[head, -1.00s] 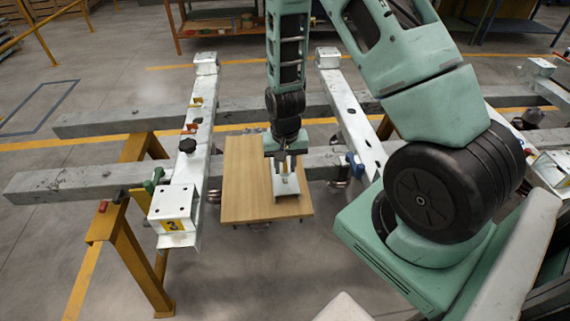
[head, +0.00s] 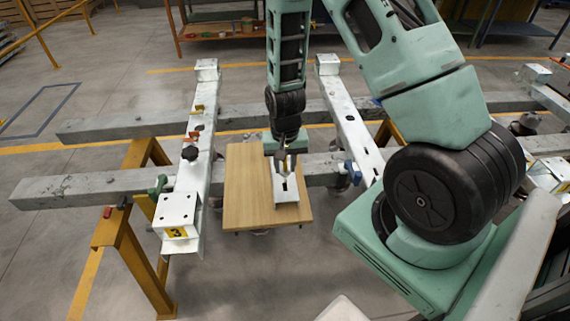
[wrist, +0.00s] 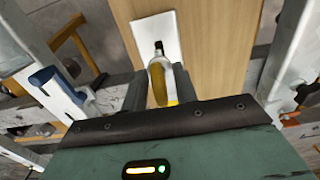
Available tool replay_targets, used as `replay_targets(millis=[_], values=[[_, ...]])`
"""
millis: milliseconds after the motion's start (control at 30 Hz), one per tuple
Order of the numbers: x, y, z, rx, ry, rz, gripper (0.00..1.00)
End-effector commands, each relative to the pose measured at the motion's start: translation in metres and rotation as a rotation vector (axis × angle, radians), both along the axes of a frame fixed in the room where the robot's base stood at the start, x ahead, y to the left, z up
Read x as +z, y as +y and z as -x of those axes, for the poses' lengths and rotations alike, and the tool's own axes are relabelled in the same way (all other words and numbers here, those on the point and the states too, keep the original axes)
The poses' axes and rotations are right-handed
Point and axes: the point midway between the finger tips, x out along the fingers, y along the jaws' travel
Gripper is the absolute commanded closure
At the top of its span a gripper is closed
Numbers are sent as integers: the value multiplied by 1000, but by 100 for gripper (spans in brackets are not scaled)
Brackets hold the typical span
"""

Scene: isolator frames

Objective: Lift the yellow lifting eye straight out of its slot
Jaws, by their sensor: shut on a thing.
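My gripper (head: 286,160) points down over a white plate (head: 290,212) on a wooden board. It is shut on the yellow lifting eye (wrist: 158,82), which shows between the two fingers in the wrist view, where my gripper (wrist: 159,92) fills the lower middle. A dark slot (head: 284,187) shows bare in the plate in front of the gripper in the head view. The slot also shows past the eye in the wrist view (wrist: 158,46). The eye appears raised above the plate; its lower end is hard to make out.
The wooden board (head: 243,190) lies between two pale slotted beams, the left one (head: 199,150) with dark, orange and green fittings and the right one (head: 350,120) with a blue fitting.

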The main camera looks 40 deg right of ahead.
Motion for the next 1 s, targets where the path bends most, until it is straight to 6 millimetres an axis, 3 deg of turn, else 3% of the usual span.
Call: replay_targets(millis=[433, 800, 1000], values=[[24, 0, 0, 0, -1, 1, 100], [24, 0, 0, 4, 0, 0, 100], [17, 22, -13, 262, 1, -1, 100]])
